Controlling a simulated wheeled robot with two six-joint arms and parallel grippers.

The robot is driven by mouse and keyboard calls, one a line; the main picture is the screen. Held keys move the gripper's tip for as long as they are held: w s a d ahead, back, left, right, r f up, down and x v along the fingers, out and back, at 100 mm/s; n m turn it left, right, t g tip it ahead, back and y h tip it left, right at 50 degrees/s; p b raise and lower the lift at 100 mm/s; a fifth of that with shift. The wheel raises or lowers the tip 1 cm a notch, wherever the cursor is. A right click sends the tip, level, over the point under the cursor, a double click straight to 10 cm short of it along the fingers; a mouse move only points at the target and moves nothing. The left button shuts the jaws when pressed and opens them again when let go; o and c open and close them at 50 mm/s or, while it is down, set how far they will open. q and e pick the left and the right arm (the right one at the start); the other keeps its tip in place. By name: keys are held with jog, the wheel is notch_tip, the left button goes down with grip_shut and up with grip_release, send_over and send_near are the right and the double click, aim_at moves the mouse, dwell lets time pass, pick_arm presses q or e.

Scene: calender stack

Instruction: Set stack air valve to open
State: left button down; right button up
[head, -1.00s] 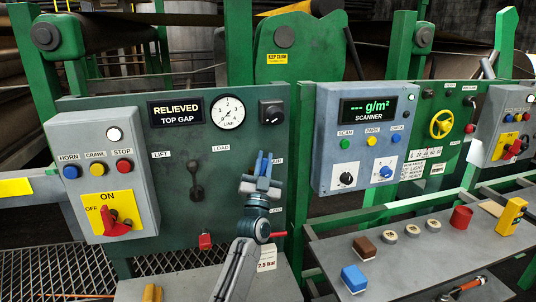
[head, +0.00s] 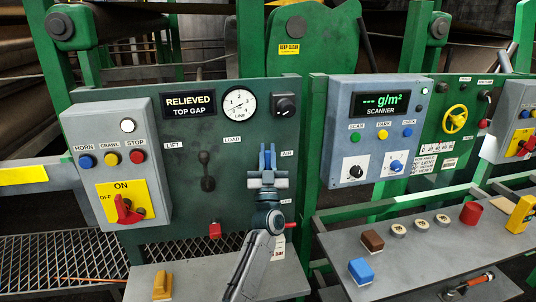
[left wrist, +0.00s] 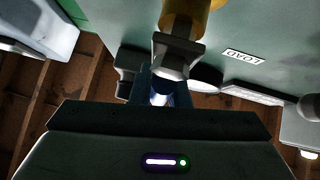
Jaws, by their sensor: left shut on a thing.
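My left gripper (head: 267,160) is in front of the dark green panel (head: 190,130), beside the AIR label (head: 287,153). It is shut on the stack air valve, which it mostly hides in the head view. In the left wrist view a grey block below a yellow, brass-like round body (left wrist: 185,15) sits at the fingertips (left wrist: 165,85). The lever's exact angle cannot be told. The right gripper is not in view.
Left of my gripper are a black lever (head: 207,170), a red part (head: 215,230) and a grey box with a red switch (head: 127,211). A line gauge (head: 239,104) is above. A shelf (head: 430,260) with several small objects is at right.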

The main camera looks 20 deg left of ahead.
pick_arm(q)
jog(key=c, duration=1.4)
grip_release()
